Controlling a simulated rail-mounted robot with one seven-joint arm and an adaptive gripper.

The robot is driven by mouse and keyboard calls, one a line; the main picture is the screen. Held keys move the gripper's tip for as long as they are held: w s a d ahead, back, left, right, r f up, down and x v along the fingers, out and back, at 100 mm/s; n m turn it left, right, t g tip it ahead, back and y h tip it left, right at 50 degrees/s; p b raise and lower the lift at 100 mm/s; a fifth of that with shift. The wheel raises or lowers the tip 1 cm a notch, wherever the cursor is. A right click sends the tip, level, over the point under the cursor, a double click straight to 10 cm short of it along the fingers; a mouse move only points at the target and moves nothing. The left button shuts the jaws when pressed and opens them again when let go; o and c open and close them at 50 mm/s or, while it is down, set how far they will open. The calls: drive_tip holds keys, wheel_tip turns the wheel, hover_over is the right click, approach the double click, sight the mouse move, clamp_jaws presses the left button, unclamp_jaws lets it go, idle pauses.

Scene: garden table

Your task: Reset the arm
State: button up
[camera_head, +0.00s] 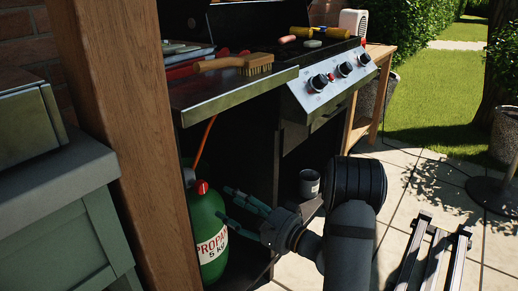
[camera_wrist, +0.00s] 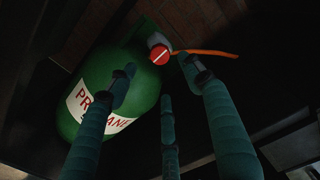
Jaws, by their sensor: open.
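My gripper (camera_head: 228,205) is open at the lower centre of the head view, its teal fingers pointing left toward the green propane tank (camera_head: 207,222). In the wrist view my gripper (camera_wrist: 160,78) shows spread fingers with nothing held between them. The propane tank (camera_wrist: 122,82) lies behind the fingers there, and one finger covers part of its label. Its red valve knob (camera_wrist: 159,55) shows beyond the fingertips, with an orange hose (camera_wrist: 208,53) running right from it. I cannot tell whether any finger touches the tank.
The grill's metal side shelf (camera_head: 235,95) is above my gripper, with a wooden brush (camera_head: 235,64) on it. A wooden post (camera_head: 120,120) stands left of the tank. A dark can (camera_head: 309,183) is near my wrist.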

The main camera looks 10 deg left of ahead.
sight(204, 189)
drive_tip(key=x, duration=1.2)
drive_tip(key=shift+r, duration=0.1)
drive_tip(key=shift+d, duration=0.1)
